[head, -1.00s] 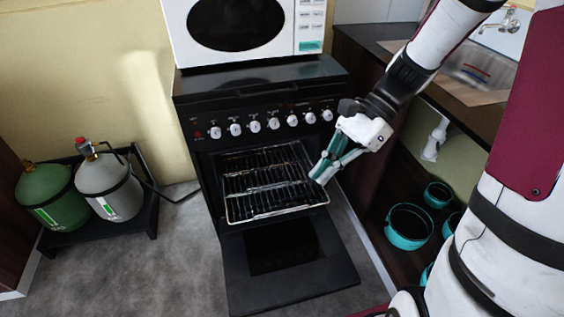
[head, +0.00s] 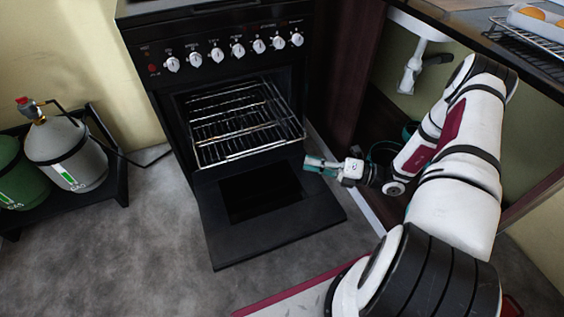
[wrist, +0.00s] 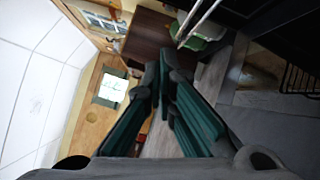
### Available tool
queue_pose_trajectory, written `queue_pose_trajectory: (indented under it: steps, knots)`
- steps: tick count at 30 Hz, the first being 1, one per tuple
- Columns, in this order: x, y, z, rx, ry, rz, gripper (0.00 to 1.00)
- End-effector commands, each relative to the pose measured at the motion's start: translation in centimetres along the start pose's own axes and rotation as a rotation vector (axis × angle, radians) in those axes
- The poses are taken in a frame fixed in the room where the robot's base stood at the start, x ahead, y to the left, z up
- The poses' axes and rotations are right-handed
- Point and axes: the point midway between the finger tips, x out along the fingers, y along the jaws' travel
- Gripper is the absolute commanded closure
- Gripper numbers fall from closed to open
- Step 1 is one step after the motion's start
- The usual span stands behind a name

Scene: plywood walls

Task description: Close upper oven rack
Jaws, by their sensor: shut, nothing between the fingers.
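The black oven (head: 160,100) stands with its door (head: 270,215) folded down. A wire oven rack (head: 240,148) sits in the opening, its front part pulled out above the door. Wire bars overlap inside, so I cannot clearly separate an upper from a lower rack. My gripper (head: 309,163) is right of the rack's front right corner, apart from it, over the right side of the door. Its fingers are shut and empty. In the wrist view the green-padded fingers (wrist: 164,58) meet at the tips, and some rack wires show at the right edge (wrist: 299,82).
Gas bottles (head: 68,152) stand in a black tray at the left. A dark cabinet panel (head: 345,75) rises right of the oven, beside an open sink cabinet with a white drain pipe (head: 411,72). Grey floor (head: 140,225) is clear in front and to the left.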

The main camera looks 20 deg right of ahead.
Motion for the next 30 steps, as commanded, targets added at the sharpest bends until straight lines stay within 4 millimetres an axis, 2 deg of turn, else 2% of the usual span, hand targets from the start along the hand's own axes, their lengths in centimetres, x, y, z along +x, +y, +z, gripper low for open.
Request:
queue_pose_trajectory:
  steps: [1,4,7,11,17,26,30]
  knots:
    - [-0.5,-2.0,-0.5,0.051,-0.051,0.008,1.00]
    - [-1.1,-4.0,-0.8,0.117,-0.122,0.019,1.00]
    - [-1.4,-4.9,-1.0,0.153,-0.160,0.026,1.00]
    - [-0.9,-5.2,-0.9,0.164,-0.172,0.029,1.00]
    - [2.0,-5.1,-0.5,0.162,-0.168,0.029,1.00]
    - [7.8,-5.1,0.4,0.162,-0.165,0.028,1.00]
    - [9.4,-5.3,1.9,0.157,-0.167,0.026,1.00]
